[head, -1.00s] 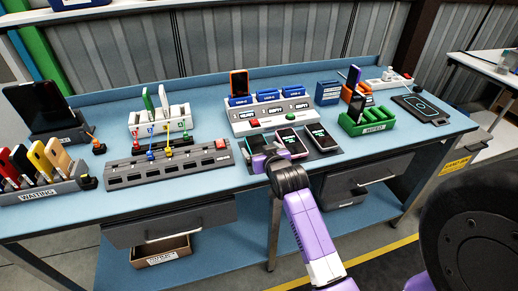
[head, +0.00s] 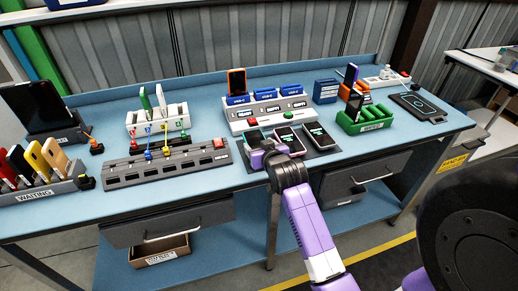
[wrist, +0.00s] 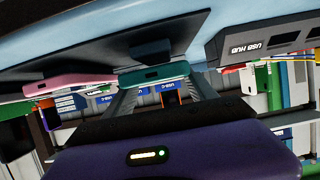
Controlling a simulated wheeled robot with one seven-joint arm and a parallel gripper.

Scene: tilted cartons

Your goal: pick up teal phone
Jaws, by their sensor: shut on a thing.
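The teal phone (head: 254,136) is at the left end of a row of three phones on a dark mat (head: 322,153). My gripper (head: 262,146) is at its near edge and hides part of it. In the wrist view, which looks upside down, the phone's teal edge (wrist: 152,74) lies between the ends of my two grey fingers (wrist: 160,92). The gripper is shut on the phone. I cannot tell whether the phone is clear of the mat.
A pink-edged phone (head: 289,140) lies just right of the teal one, then a dark phone (head: 319,136). A charging station (head: 270,117) stands behind. A grey USB hub (head: 165,164) lies to the left, and a green tray (head: 365,124) to the right.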

